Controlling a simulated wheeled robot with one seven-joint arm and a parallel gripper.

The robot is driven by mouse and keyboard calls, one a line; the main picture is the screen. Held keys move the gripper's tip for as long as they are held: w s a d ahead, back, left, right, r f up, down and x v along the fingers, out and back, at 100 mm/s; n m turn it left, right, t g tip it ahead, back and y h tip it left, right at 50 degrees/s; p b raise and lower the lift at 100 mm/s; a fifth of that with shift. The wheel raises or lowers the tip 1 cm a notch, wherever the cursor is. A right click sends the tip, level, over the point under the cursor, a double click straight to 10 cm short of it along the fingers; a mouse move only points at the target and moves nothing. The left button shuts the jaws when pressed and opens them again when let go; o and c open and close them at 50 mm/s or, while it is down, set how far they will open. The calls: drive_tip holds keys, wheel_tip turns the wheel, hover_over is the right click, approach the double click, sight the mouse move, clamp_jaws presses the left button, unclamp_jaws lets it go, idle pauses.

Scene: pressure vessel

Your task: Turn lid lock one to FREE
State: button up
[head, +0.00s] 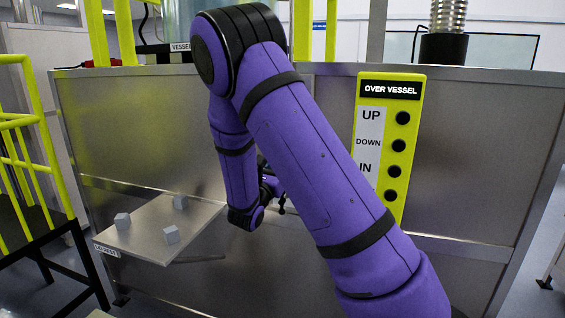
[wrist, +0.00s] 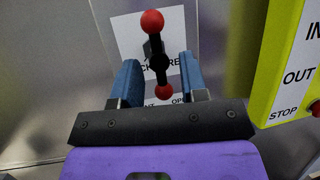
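A black lock handle (wrist: 158,62) with a red ball at each end stands nearly upright in the wrist view, slightly tilted, in front of a white label (wrist: 122,38). The label is partly covered; only bits of its lettering show, so I cannot tell which lock or setting it names. My gripper (wrist: 160,78) has its two blue fingers apart, one on each side of the handle's lower part. Gaps show between the fingers and the handle. In the head view my gripper (head: 275,190) is small and dark, near the metal panel, and my arm hides the handle.
A yellow control box (head: 413,150) marked OVER VESSEL, with several dark buttons, is right of my arm; it also shows close right in the wrist view (wrist: 285,65). A lid-rest shelf (head: 150,235) with small grey cubes juts out at left. Yellow railings (head: 45,140) stand far left.

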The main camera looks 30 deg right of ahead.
drive_tip(key=v, duration=0.8)
drive_tip(key=shift+d, duration=0.1)
drive_tip(key=s+d+r+m+g+y, duration=0.3)
drive_tip(key=s+m+g+y, duration=0.1)
drive_tip(key=s+m+g, duration=0.3)
drive_tip(key=s+d+r+m+g+y, duration=0.3)
drive_tip(key=s+r+m+g, duration=0.15)
drive_tip(key=s+m, duration=0.4)
drive_tip(key=s+a+r+m+t+y, duration=0.3)
drive_tip(key=s+a+m+y, duration=0.1)
drive_tip(key=s+a+y, duration=0.2)
drive_tip(key=s+a+r+m+t+y, duration=0.3)
drive_tip(key=s+a+m+y, duration=0.1)
drive_tip(key=s+a+y, duration=0.3)
drive_tip(key=shift+s+r+t, duration=0.2)
drive_tip(key=shift+s+t, duration=0.15)
drive_tip(key=shift+s, duration=0.35)
